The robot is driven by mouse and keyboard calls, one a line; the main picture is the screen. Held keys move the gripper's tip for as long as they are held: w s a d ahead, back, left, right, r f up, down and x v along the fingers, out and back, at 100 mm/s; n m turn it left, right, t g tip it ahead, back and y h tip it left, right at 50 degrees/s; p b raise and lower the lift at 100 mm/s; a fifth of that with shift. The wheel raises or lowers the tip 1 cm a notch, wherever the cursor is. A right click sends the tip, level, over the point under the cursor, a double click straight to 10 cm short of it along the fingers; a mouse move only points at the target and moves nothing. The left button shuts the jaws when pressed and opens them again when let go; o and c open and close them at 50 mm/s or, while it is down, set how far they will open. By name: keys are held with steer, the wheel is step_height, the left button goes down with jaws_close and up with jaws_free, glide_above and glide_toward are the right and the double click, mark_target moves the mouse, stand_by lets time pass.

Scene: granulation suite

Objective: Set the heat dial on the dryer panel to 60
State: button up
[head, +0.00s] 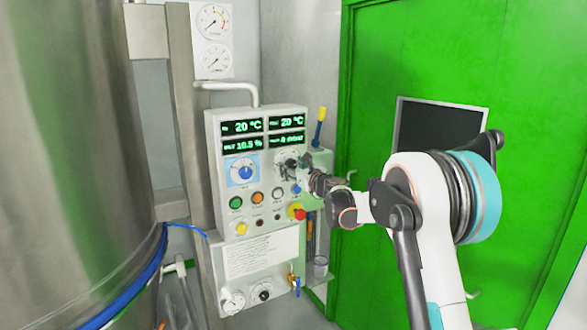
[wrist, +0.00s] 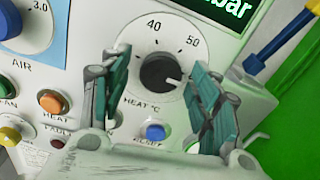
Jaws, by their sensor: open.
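The heat dial is a black knob (wrist: 160,72) on a round white scale labelled HEAT °C, in the wrist view. The numbers 40 and 50 are readable; other marks are hidden behind the fingers. The knob's white pointer line points to the lower right, past 50, toward the right finger. My gripper (wrist: 160,88) is open, with one green-padded finger on each side of the knob; no contact is visible. In the head view the dial (head: 289,155) on the dryer panel (head: 222,180) is partly covered by my gripper (head: 299,172).
The air dial (head: 242,170) is left of the heat dial. A blue reset button (wrist: 155,131) lies just below the knob. Coloured buttons and a red-yellow stop knob (head: 298,212) sit lower. A yellow-and-blue tool (head: 319,127) stands at the panel's right. The displays read 20 °C.

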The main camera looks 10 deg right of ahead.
steer(key=v, duration=1.2)
steer(key=shift+r, duration=0.1)
